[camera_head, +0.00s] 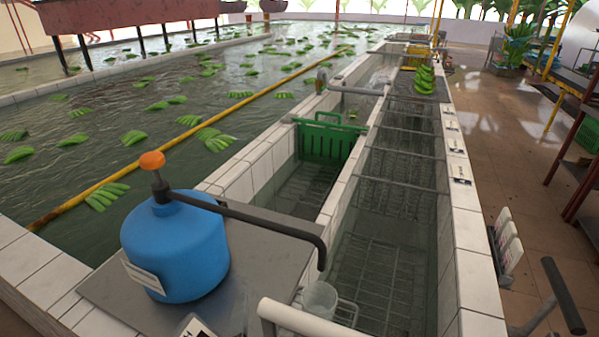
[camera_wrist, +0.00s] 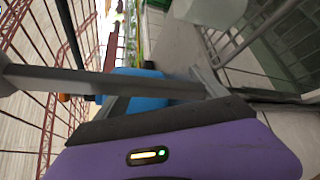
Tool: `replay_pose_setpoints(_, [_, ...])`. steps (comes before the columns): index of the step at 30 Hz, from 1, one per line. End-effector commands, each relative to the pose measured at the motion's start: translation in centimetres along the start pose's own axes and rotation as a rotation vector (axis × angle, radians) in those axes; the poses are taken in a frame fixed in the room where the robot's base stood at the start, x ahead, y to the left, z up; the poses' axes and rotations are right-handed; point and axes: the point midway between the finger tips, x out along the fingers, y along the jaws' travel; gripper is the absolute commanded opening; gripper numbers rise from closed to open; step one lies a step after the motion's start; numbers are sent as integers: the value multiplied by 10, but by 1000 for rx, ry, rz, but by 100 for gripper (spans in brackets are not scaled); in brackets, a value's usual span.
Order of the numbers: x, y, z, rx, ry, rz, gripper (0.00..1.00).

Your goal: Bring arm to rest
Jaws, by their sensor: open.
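My gripper (camera_wrist: 160,92) shows in the wrist view, with a purple body across the bottom and dark parts above it. It is open, and I see nothing held in it. A grey bar crosses the picture just above the purple body. Behind the bar is the blue tank (camera_wrist: 142,88), partly hidden. In the head view the same blue tank (camera_head: 176,248), with an orange knob (camera_head: 152,160) and a dark bent spout (camera_head: 255,217), stands on a metal plate. My gripper is not seen in the head view.
A clear cup (camera_head: 320,298) stands below the spout. Green banana bunches (camera_head: 107,194) float in the pool at left. The tiled floor (camera_head: 500,140) at right has free room.

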Motion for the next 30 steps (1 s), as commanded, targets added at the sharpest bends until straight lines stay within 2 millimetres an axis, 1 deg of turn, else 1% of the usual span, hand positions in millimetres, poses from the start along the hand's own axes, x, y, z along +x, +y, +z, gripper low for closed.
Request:
replay_pose_setpoints(1, [-7, -12, -1, 128, 44, 24, 82])
replay_pose_setpoints(4, [-26, -30, 0, 429, 138, 70, 82])
replay_pose_setpoints(7, [-50, -48, 9, 709, 211, 91, 82])
replay_pose_setpoints(11, [-84, -70, 29, 1040, 272, 103, 82])
replay_pose_setpoints(15, [-125, -90, 56, 1361, 300, 114, 82])
replay_pose_setpoints(17, [-142, -98, 70, 1485, 300, 121, 82])
replay_pose_setpoints(21, [-185, -116, 100, 1744, 273, 141, 82])
replay_pose_setpoints(23, [-203, -123, 113, 1836, 249, 152, 82])
replay_pose_setpoints(24, [-216, -129, 122, 1891, 227, 160, 82])
replay_pose_setpoints(27, [-245, -143, 140, 1997, 158, 173, 82])
replay_pose_setpoints(30, [-272, -159, 151, 2047, 66, 163, 82])
